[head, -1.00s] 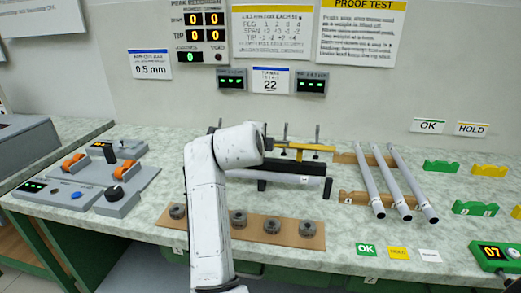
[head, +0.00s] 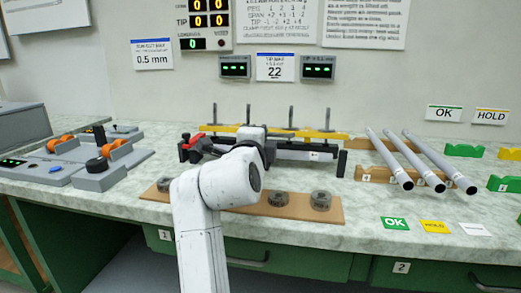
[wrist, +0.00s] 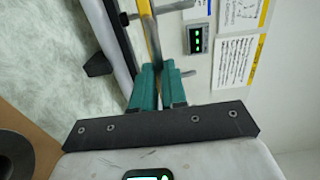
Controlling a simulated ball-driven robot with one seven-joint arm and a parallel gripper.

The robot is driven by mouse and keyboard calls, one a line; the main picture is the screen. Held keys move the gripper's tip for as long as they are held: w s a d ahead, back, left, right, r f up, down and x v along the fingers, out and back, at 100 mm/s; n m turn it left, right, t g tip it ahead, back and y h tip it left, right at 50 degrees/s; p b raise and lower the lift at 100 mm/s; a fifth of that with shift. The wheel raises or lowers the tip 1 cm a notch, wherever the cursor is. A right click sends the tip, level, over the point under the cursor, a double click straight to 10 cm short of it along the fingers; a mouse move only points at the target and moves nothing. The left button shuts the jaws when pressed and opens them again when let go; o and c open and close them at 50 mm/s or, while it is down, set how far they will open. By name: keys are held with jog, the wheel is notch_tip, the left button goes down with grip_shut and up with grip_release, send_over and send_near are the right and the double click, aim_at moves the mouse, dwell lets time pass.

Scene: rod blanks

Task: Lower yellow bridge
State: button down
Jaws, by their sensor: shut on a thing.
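The yellow bridge (head: 310,133) is a long thin bar with several upright dark pegs along it. It runs left to right above a dark test fixture (head: 325,156) at the back of the bench. My gripper (wrist: 160,72) shows in the wrist view as green fingers closed on the yellow bridge (wrist: 153,40), near the bar's middle. In the head view my white arm hides the fingers. Part of the fixture also shows beside the bridge in the wrist view (wrist: 118,42). Whether the bridge touches anything below it is unclear.
A board with several round grey weights (head: 322,200) lies in front of the fixture. Three pale rods (head: 420,160) rest on wooden supports to the right. A grey device with orange rollers (head: 62,143) stands at left. Lit displays (head: 235,67) hang behind.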

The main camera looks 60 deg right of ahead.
jog(key=shift+s+a+f+h+b, duration=0.15)
jog(key=shift+f+h+b, duration=0.15)
jog(key=shift+f+b, duration=0.55)
jog(key=shift+r+b, duration=0.15)
jog(key=shift+b, duration=0.35)
jog(key=c, duration=1.2)
grip_release()
jog(key=shift+o, duration=0.2)
jog(key=v, duration=1)
jog(key=shift+s+a, duration=0.25)
jog(key=shift+a, duration=0.1)
jog(key=shift+f, duration=0.2)
